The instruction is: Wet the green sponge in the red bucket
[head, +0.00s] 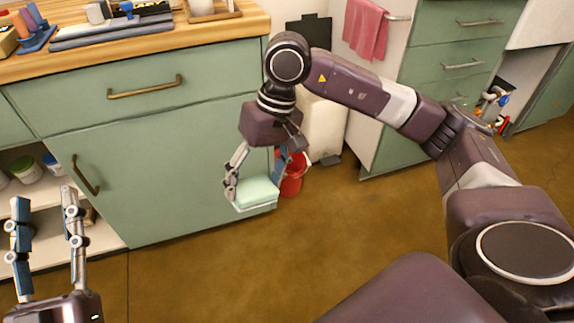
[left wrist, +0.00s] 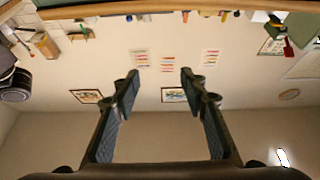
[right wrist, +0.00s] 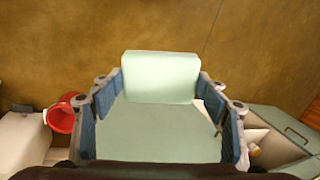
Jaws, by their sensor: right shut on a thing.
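The pale green sponge (head: 257,194) is between the fingers of my right gripper (head: 255,182), which is shut on it in the air in front of the green cabinet. The sponge also fills the middle of the right wrist view (right wrist: 160,130), with a finger on each side. The red bucket (head: 292,183) is just right of the sponge and partly hidden behind my right gripper in the head view. In the right wrist view the bucket (right wrist: 61,118) is at the left, apart from the sponge. My left gripper (head: 44,196) is open and empty at the lower left.
The green cabinet (head: 180,185) with a wooden counter (head: 200,42) stands at the back left. Open shelves (head: 40,205) with jars are behind my left gripper. A pink towel (head: 366,28) hangs on a rail. The brown floor (head: 210,280) in front is clear.

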